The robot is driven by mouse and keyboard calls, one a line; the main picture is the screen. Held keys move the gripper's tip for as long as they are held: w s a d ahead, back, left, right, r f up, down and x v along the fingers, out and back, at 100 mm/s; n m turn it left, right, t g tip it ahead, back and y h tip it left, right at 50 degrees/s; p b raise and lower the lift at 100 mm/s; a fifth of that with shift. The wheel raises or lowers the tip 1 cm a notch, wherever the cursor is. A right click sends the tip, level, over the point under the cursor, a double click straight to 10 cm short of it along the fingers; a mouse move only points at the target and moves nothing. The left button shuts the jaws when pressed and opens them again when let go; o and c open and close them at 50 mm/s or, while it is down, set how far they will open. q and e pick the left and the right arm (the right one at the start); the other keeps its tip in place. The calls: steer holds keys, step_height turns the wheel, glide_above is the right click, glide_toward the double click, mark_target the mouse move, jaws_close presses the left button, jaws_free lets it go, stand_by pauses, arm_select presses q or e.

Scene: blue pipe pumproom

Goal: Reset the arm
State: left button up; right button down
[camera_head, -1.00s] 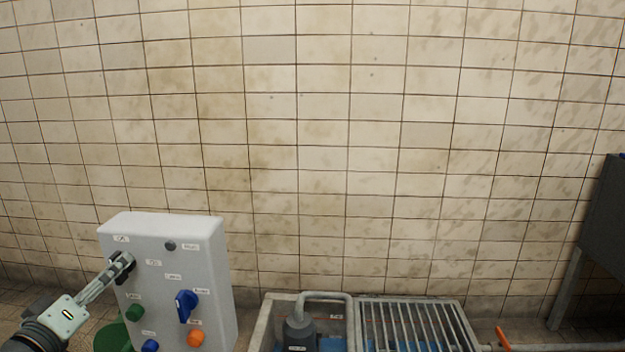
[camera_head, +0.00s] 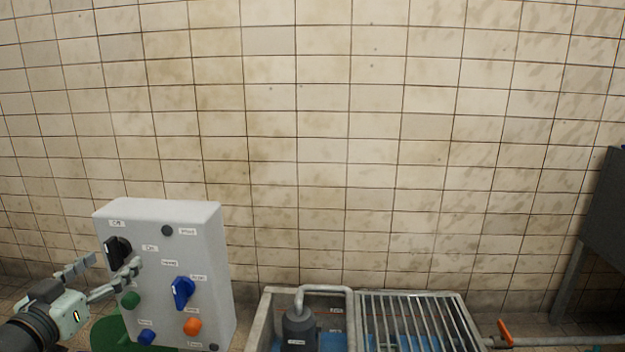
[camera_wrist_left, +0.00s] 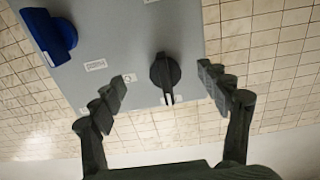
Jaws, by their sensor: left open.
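My left gripper (camera_head: 106,266) is open and empty at the lower left, in front of the grey control box (camera_head: 208,240). Its fingers are spread, and it is apart from the black rotary knob (camera_head: 111,252) at the box's upper left. In the left wrist view the black knob (camera_wrist_left: 165,74) lies ahead, between and beyond the open fingertips (camera_wrist_left: 160,85). A blue rotary knob (camera_head: 182,292) is on the same face and also shows in the left wrist view (camera_wrist_left: 50,36). My right gripper is not in view.
The box also has green (camera_head: 130,300), orange (camera_head: 192,326) and blue (camera_head: 146,338) buttons. To its right are a basin with a dark pump (camera_head: 299,328) and a metal grating (camera_head: 410,320). An orange-handled valve (camera_head: 505,332) is at the lower right. A tiled wall stands behind.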

arm_select(q)
steer(key=s+d+f+g, duration=0.3)
steer(key=f, duration=0.5)
steer(key=s+d+f+g, duration=0.2)
steer(key=s+f+g, duration=0.1)
steer(key=f, duration=0.6)
steer(key=s+d+f+g, duration=0.3)
steer(key=f, duration=0.5)
steer(key=s+d+f+g+y, duration=0.2)
steer(key=s+f+g, duration=0.3)
steer(key=s+f, duration=1)
steer(key=s+y, duration=0.1)
steer(key=s, duration=0.2)
steer(key=shift+m, duration=0.3)
